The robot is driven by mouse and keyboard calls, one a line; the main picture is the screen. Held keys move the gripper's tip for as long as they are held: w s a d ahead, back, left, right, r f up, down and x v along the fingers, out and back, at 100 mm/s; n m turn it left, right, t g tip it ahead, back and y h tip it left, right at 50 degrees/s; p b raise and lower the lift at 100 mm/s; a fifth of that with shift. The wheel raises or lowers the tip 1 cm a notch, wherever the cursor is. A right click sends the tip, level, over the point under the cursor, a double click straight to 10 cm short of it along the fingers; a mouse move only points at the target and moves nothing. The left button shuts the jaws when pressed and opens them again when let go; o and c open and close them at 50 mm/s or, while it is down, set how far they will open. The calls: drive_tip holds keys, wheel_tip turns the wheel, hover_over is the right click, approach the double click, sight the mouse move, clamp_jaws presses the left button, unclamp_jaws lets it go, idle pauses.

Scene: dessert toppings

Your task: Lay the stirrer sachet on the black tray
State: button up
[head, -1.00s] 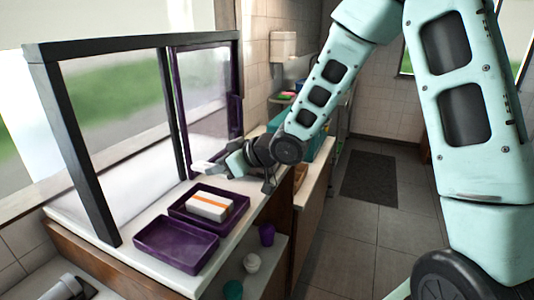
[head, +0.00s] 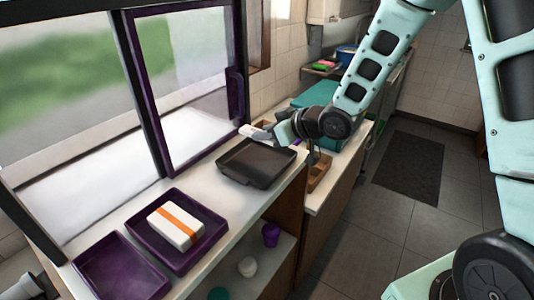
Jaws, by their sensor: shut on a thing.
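My gripper (head: 272,135) is shut on a white, slim object, which I take to be the stirrer sachet (head: 253,132). The sachet sticks out to the left of the fingers, and part of it is hidden in the jaws. The black tray (head: 231,172) lies on the white counter, and its inside looks empty. My gripper and the sachet show at the tray's far edge, apparently above it. I cannot tell the exact height.
Two purple trays (head: 110,272) sit nearer on the counter, one holding a white box with an orange band (head: 176,226). A purple-framed window panel (head: 202,140) stands left of the black tray. Cups (head: 271,234) stand on a shelf below. A teal case (head: 318,94) is behind.

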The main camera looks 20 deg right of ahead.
drive_tip(key=shift+f+p, duration=0.65)
drive_tip(key=shift+f, duration=2.95)
drive_tip(key=shift+f, duration=0.1)
drive_tip(key=o, duration=0.9)
drive_tip(key=shift+o, duration=0.2)
drive_tip(key=p+v, duration=0.3)
drive_tip(key=v, duration=0.9)
drive_tip(key=shift+p, duration=0.3)
